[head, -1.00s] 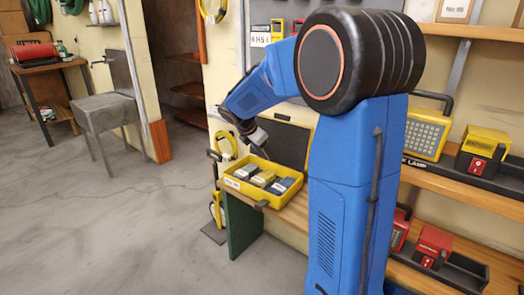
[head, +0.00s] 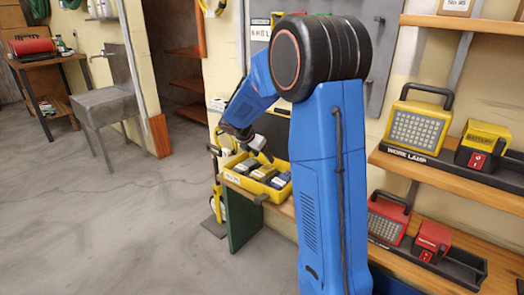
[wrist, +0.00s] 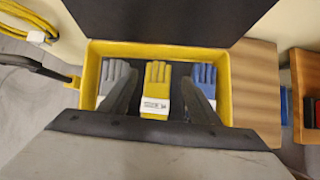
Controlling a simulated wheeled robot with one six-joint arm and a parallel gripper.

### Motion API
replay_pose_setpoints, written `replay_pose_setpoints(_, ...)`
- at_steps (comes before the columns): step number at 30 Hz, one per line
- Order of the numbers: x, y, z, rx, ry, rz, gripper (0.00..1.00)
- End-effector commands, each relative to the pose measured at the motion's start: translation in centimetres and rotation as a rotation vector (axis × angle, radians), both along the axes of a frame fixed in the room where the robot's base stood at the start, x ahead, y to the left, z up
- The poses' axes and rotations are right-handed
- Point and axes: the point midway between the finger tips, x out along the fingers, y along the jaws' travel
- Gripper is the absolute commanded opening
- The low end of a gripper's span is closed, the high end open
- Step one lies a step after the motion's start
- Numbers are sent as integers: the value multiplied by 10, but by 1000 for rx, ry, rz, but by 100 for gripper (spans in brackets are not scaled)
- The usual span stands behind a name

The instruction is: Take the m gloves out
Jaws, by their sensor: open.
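A yellow bin (head: 246,184) with a white label on its front stands on a wooden bench. In the wrist view the bin (wrist: 223,50) holds a grey glove bundle (wrist: 113,80) at left, a yellow one (wrist: 157,82) in the middle and a blue one (wrist: 204,76) at right. The yellow bundle has a white band with print too small to read surely, so I cannot tell which is size M. My gripper (wrist: 160,82) is open, its fingers either side of the yellow bundle and partly covering the grey and blue ones. In the head view my gripper (head: 262,152) is just above the bin.
A dark upright panel (head: 272,133) stands behind the bin. Yellow hose (wrist: 28,20) hangs left of it. Right of my arm, shelves hold a yellow work lamp (head: 418,128) and a red lamp (head: 388,217). Bare bench (wrist: 255,80) lies right of the bin.

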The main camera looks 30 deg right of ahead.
Motion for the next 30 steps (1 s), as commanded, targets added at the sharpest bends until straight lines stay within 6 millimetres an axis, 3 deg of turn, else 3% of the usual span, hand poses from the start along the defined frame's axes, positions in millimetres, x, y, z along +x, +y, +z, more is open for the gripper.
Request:
replay_pose_setpoints(18,-1,0,-59,0,2,0,56)
replay_pose_setpoints(30,0,0,-77,0,1,1,56)
